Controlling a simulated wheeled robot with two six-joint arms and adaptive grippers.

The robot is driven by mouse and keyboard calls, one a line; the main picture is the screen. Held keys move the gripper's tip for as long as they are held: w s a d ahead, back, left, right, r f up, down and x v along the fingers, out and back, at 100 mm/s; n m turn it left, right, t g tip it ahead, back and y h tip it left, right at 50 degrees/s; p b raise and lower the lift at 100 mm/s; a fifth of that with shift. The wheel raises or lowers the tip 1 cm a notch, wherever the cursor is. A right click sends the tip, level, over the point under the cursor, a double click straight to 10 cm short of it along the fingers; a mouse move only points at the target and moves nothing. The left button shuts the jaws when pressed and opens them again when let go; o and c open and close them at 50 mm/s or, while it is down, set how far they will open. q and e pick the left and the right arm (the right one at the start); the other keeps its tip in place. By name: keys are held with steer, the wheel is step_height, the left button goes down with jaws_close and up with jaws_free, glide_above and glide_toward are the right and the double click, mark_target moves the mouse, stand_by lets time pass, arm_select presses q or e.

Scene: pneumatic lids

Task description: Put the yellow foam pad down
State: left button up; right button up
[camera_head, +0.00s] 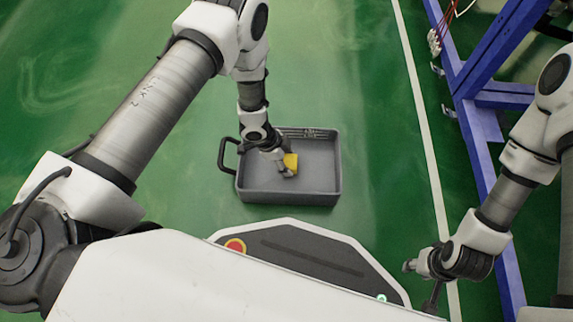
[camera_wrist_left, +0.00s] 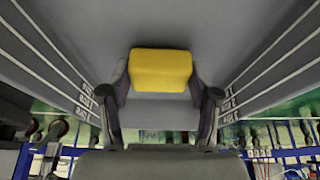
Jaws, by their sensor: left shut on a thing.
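The yellow foam pad (camera_head: 291,161) is in my left gripper (camera_head: 285,168), inside the outline of a grey bin (camera_head: 290,198). In the left wrist view the pad (camera_wrist_left: 160,70) is a yellow block held between the two dark fingers, with the grey bin interior around it. The left gripper is shut on the pad. I cannot tell whether the pad touches the bin floor. My right gripper (camera_head: 432,298) is low at the right, beside my base and away from the bin. Its fingers are small and partly hidden.
A blue metal frame (camera_head: 470,120) stands further right.

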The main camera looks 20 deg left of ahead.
arm_select(q)
steer(key=shift+f, duration=0.65)
steer(key=shift+r, duration=0.2)
steer(key=shift+f, duration=0.1)
arm_select(e)
steer(key=shift+f, duration=0.4)
arm_select(q)
steer(key=o, duration=1.2)
steer(key=p+v, duration=0.7)
steer(key=v, duration=0.5)
steer(key=s+a+r+n+y, duration=0.1)
steer(key=s+a+n, duration=0.1)
steer(key=s+n, duration=0.3)
steer(key=s+a+r+n+y, duration=0.1)
steer(key=s+a+n+y, duration=0.1)
steer(key=s+n, duration=0.3)
steer(key=s+a+r+n+g+y, duration=0.1)
steer(key=s+n, duration=0.4)
steer(key=s, duration=0.5)
steer(key=shift+s+a, duration=0.1)
steer(key=shift+a, duration=0.55)
arm_select(e)
step_height(320, 180, up, 7)
steer(key=shift+s+f, duration=0.2)
